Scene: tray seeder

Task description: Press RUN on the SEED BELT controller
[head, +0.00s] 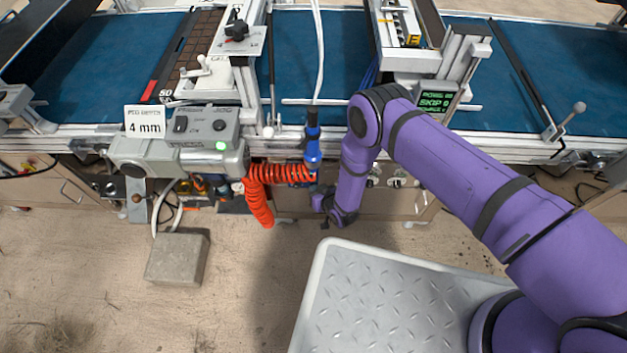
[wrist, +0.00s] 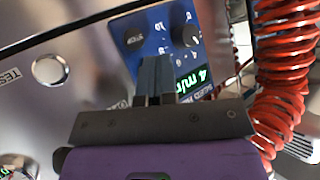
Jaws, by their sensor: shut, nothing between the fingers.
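A blue control panel (wrist: 151,24) shows in the wrist view, tilted, with a dark STOP button (wrist: 134,39), a black knob (wrist: 191,36) and a green-lit display (wrist: 203,82). Its title is too cut off and blurred to confirm as SEED BELT. No RUN label is legible; my fingers cover the middle of the panel. My gripper (wrist: 166,70) is shut and empty, its fingertips in front of the panel. I cannot tell whether they touch it. In the head view my gripper (head: 322,204) hangs low in front of the bench edge.
A red coiled hose (wrist: 285,75) is close on the right in the wrist view; it also shows in the head view (head: 259,190). A metal plate (wrist: 45,110) lies left of the panel. A grey box (head: 205,124) with knobs and a green light stands at the bench edge.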

